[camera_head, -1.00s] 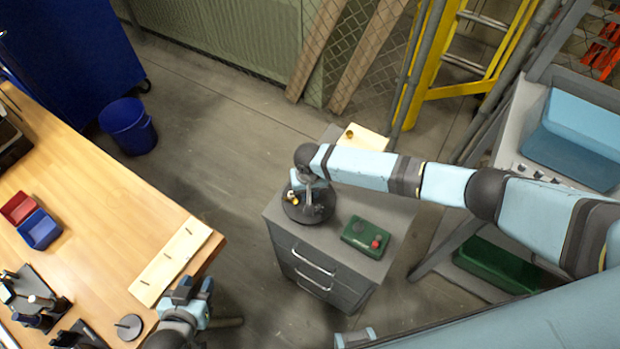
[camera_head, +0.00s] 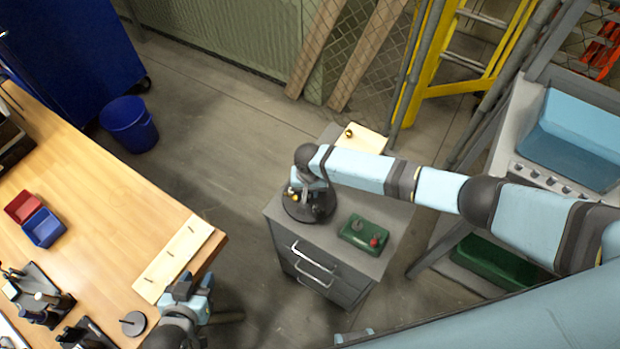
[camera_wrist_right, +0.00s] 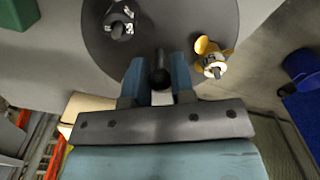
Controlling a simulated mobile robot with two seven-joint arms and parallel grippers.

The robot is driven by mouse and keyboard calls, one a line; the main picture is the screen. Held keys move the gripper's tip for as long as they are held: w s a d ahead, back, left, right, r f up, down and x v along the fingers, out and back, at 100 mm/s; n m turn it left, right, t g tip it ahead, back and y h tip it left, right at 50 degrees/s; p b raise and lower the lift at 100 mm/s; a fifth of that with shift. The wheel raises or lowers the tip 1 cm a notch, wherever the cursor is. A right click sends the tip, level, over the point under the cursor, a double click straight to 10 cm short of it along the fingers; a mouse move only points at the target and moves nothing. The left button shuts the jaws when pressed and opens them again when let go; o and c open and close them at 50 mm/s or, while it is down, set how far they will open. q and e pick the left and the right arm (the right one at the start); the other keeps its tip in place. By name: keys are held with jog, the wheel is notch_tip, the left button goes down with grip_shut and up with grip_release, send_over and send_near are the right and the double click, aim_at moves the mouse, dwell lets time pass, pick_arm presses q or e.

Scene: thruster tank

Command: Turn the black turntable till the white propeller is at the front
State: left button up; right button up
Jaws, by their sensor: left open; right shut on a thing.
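The black turntable (camera_head: 296,212) sits on top of the grey drawer cabinet; it fills the top of the right wrist view (camera_wrist_right: 160,25). My right gripper (camera_head: 312,192) is over it from the back, and in the wrist view its fingers (camera_wrist_right: 160,80) are shut on a dark upright post (camera_wrist_right: 160,68). A gold propeller (camera_wrist_right: 211,57) stands on the turntable right of the fingers there. A dark fitting (camera_wrist_right: 120,20) stands at upper left. A small pale patch shows beside the right finger; I cannot tell whether it is the white propeller.
A green control box (camera_head: 364,233) with a red button is on the cabinet's front right. A pale board with a gold part (camera_head: 350,132) lies behind. The wooden workbench (camera_head: 90,215) at left holds red and blue bins (camera_head: 42,228). Floor between bench and cabinet is clear.

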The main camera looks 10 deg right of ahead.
jog(key=shift+r+m+p, duration=0.1)
jog(key=shift+m+p, duration=1.15)
jog(key=shift+m, duration=0.55)
jog(key=shift+m+p, duration=0.4)
jog(key=shift+p, duration=0.1)
jog(key=shift+m, duration=1.2)
jog(key=shift+m, duration=1.7)
